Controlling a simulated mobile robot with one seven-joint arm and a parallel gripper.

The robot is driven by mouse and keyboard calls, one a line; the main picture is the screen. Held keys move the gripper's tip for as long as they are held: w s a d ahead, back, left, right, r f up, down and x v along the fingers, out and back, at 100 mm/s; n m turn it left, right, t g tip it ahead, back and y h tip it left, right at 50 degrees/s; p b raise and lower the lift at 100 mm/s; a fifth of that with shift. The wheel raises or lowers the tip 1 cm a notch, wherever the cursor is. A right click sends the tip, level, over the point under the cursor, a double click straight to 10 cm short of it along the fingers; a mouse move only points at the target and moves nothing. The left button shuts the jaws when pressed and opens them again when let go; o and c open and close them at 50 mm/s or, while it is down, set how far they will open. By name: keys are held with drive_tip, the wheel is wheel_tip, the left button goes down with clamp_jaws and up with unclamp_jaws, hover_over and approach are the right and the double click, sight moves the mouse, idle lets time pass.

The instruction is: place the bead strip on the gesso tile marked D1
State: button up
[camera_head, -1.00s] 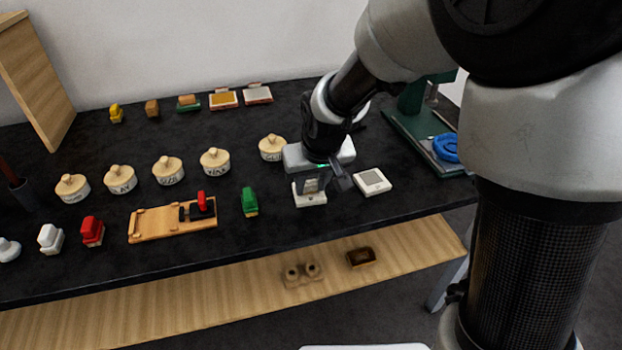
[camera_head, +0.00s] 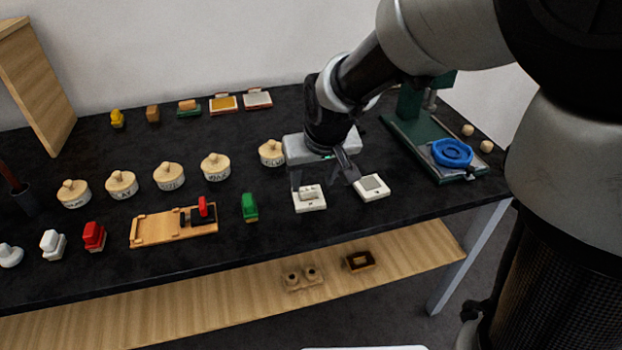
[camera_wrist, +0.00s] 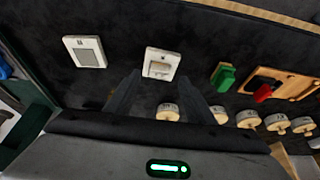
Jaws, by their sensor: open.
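A white tile (camera_head: 309,205) lies near the table's front edge, with a small pale strip (camera_head: 308,191) resting on it, apparently the bead strip. In the wrist view the tile (camera_wrist: 150,54) and the strip (camera_wrist: 159,69) show just beyond my fingertips. My gripper (camera_head: 322,178) is open and empty, pointing down above and just behind this tile. It also shows in the wrist view (camera_wrist: 160,84), its fingers apart. A second white tile (camera_head: 371,195) with a grey square (camera_wrist: 90,57) lies to the right in the head view, bare. The tiles' marks are too small to read.
A green block (camera_head: 249,206) and a wooden jig (camera_head: 172,226) stand left of the tiles. Lidded pots, including one (camera_head: 271,152) beside my gripper, form a row behind. A green press stand (camera_head: 440,165) with a blue ring (camera_head: 452,152) is at the right.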

drive_tip(key=s+d+r+m, duration=0.1)
drive_tip(key=s+d+r, duration=0.65)
drive_tip(key=r, duration=0.35)
drive_tip(key=s+d+r+m+t+h, duration=0.1)
drive_tip(key=s+d, duration=0.4)
drive_tip(key=s, duration=0.6)
drive_tip(key=shift+s+d+r+m+p, duration=0.35)
drive_tip(key=shift+d+r+m+p, duration=0.1)
drive_tip(key=shift+m, duration=0.15)
wheel_tip(320, 180, up, 16)
drive_tip(key=p, duration=1.5)
drive_tip(key=shift+f+p, duration=0.15)
drive_tip(key=shift+p, duration=0.25)
